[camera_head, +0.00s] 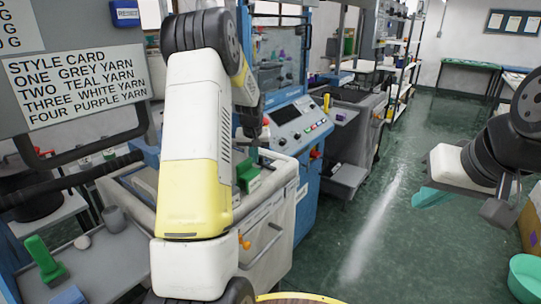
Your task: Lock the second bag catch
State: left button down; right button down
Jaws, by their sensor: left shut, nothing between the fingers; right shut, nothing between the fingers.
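A small orange fitting (245,241), perhaps a bag catch, shows on the side of a grey bin (282,218) just right of my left arm. Which catch is the second, and whether it is locked, I cannot tell. My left gripper (257,155), dark and partly behind my white and yellow arm, is shut and empty above the bin's far part, near a green block (247,176). Contact there is unclear. My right gripper (503,206) is shut and empty at the right, over the floor, well apart from the bin.
A blue machine with a control panel (298,117) stands behind the bin. A style card (77,82) hangs at the left above a grey bench (110,262) with a green stamp-like object (45,260). A teal bowl (526,277) is at the lower right. The green floor (385,240) between is clear.

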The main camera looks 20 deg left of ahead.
pick_arm(q)
jog(key=shift+w+r, duration=0.1)
jog(key=shift+w, duration=0.1)
dwell(0.3)
jog(key=v, duration=0.7)
jog(key=shift+s+r, duration=0.25)
jog(key=shift+s, duration=0.05)
